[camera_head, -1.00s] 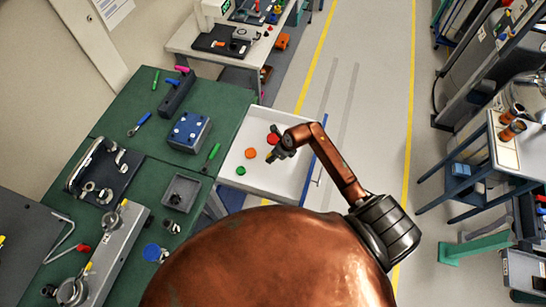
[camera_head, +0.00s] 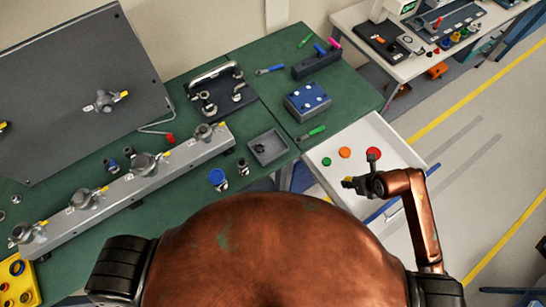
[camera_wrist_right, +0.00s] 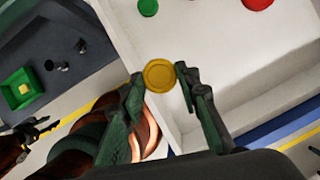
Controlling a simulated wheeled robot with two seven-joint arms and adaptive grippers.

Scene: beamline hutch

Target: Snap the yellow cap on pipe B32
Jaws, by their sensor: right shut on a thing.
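My right gripper (camera_head: 357,184) is over the open white drawer, and its fingers are shut on the yellow cap (camera_head: 347,182). In the right wrist view the round yellow cap (camera_wrist_right: 160,76) sits between the two fingertips of the right gripper (camera_wrist_right: 160,80), above the drawer. A long grey block (camera_head: 125,187) on the green bench carries several metal pipe fittings with yellow parts. No label is readable, so I cannot tell which pipe is B32. A dark gripper-like shape, probably my left gripper (camera_wrist_right: 38,130), shows at the left of the right wrist view; its fingers are unclear.
The white drawer (camera_head: 400,150) holds a green cap (camera_head: 327,161), an orange cap (camera_head: 345,152) and a red cap (camera_head: 374,154). The green bench (camera_head: 225,135) also carries a grey tray (camera_head: 268,147), a blue-topped box (camera_head: 307,101) and a blue cap (camera_head: 217,177). A dark panel (camera_head: 80,85) stands at left.

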